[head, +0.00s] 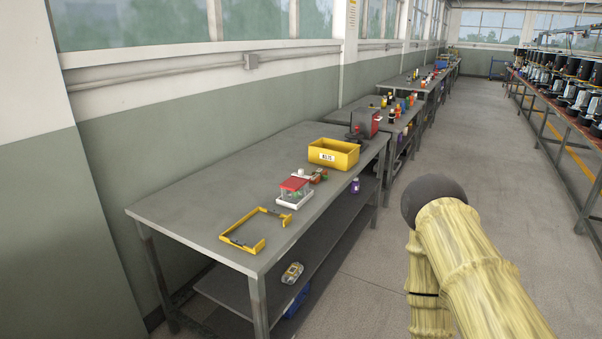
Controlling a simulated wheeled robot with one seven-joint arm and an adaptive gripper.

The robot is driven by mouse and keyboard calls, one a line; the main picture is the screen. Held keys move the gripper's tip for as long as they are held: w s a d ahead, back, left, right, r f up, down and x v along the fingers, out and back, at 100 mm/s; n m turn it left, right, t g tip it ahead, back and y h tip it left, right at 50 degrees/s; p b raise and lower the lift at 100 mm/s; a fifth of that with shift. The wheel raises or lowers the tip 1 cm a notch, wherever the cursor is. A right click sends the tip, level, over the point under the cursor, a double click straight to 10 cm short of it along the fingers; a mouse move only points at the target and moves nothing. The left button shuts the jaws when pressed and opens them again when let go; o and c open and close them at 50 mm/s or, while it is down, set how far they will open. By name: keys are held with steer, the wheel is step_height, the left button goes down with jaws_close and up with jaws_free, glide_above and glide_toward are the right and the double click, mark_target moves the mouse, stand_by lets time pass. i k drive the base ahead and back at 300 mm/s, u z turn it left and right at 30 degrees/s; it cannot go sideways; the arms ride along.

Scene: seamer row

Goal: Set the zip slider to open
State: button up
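I cannot make out a zip slider for certain. On the grey workbench (215,193) a yellow open-sided frame (243,213) with dark parts lies near the front end. Behind it sits a small white tray-like fixture (296,199) with a red top (295,183); its details are too small to read. My arm, in a pale yellow cover, shows at the lower right over the aisle, apart from the bench. My gripper is not in view.
The lower shelf (313,261) holds a small device (292,273). Further benches follow behind. The aisle floor (455,140) is clear; a machine row (565,80) stands right.

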mark_target(300, 173)
steer(key=u, duration=0.4)
steer(key=i, duration=1.35)
steer(key=z, duration=0.25)
